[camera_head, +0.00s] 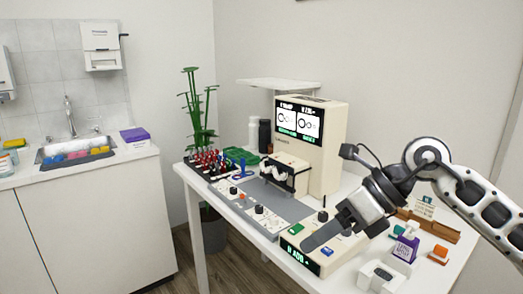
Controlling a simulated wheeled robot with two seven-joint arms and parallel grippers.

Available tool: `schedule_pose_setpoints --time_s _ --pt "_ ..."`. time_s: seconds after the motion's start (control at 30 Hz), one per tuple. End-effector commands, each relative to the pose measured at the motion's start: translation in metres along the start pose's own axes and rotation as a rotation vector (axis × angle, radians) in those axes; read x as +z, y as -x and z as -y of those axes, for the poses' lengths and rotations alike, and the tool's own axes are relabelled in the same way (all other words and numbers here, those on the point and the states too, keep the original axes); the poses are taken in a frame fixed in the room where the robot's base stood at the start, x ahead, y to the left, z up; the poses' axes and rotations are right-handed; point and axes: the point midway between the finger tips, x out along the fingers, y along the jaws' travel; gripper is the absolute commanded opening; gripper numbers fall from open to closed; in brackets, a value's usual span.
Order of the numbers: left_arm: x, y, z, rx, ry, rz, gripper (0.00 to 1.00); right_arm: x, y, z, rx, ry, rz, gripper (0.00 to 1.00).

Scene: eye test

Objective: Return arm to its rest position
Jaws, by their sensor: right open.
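My right arm (468,190) comes in from the right, bent at a white and black joint. My right gripper (312,242) points down and left over the front of the table, above the beige control box with a green display (294,253). It is open, and I see nothing held in it. One grey finger shows clearly; the other is hard to make out. Whether the finger touches the box cannot be told. My left gripper is not in view.
A beige eye-test machine (328,145) stands on the white table (198,190). A rack of red-topped items (207,163) is at the left. A sink counter (80,172) stands beyond.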

Motion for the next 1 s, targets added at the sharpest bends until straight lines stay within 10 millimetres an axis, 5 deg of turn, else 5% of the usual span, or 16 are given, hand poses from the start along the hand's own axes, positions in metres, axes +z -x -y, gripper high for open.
schedule_pose_setpoints --time_s 0.13,0.3,0.47,0.57,0.7,0.87,0.9,1.0 --pt "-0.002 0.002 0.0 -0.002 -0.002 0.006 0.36 0.007 -0.038 -0.046 0.289 -0.114 0.172 0.47" --pt "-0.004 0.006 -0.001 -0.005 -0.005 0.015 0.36 0.027 -0.051 -0.093 0.706 -0.455 0.501 0.47" --pt "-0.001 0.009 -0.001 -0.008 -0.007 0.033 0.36 0.026 -0.038 -0.074 1.004 -0.984 0.843 0.47" --pt "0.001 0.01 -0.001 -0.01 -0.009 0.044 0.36 -0.001 -0.04 -0.037 1.104 -1.387 1.034 0.47" --pt "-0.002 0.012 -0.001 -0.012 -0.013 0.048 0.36 -0.082 -0.067 0.011 1.115 -2.014 1.244 0.47" --pt "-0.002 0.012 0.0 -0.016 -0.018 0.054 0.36 -0.183 -0.107 0.02 0.993 -2.597 1.343 0.47" --pt "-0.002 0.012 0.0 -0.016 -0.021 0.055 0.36 -0.203 -0.116 0.017 -0.938 2.655 -1.323 0.47" --pt "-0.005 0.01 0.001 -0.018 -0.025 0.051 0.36 -0.241 -0.131 0.006 -0.775 2.587 -1.198 0.47"
